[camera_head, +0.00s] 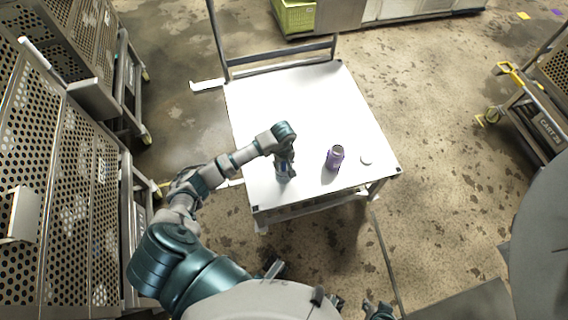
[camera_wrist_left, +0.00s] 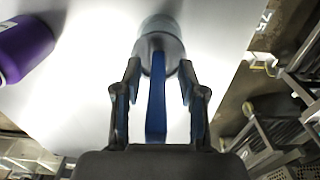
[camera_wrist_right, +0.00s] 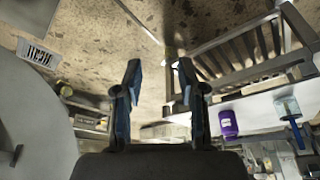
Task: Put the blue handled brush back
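The blue handled brush (camera_wrist_left: 156,100) has its handle between the two fingers of my left gripper (camera_wrist_left: 160,70), with gaps on both sides. The gripper is open around it. At the handle's far end is a grey, round, cup-like piece (camera_wrist_left: 163,30) on the white table; I cannot tell whether it is a holder or the brush head. The blue handle also shows in the right wrist view (camera_wrist_right: 297,135). In the head view my left gripper (camera_head: 285,166) is over the table's near part and mostly hides the brush. My right gripper (camera_wrist_right: 160,78) is open and empty, away from the table.
A purple can (camera_head: 335,158) stands on the white table (camera_head: 300,100), right of my left gripper. A small white disc (camera_head: 366,160) lies farther right. The table's back half is clear. Perforated metal carts (camera_head: 80,200) stand at left, another cart (camera_head: 540,120) at right.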

